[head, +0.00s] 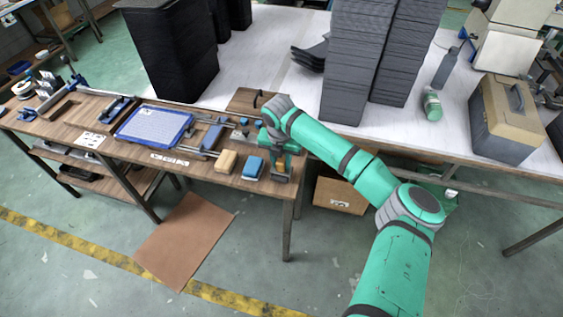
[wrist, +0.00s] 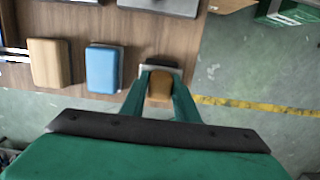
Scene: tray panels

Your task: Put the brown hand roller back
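The brown hand roller (wrist: 159,91) is between the two green fingers of my gripper (wrist: 160,78) in the wrist view. The fingers lie close along both its sides, and a grey part (wrist: 145,69) shows just beyond its brown top.
A blue block (head: 253,168) and a tan block (head: 226,162) lie left of my gripper. Farther left are a blue-framed tray panel (head: 153,124) and clamps. Tall dark stacks (head: 356,60) stand on the white table behind. A cardboard box (head: 340,197) is below.

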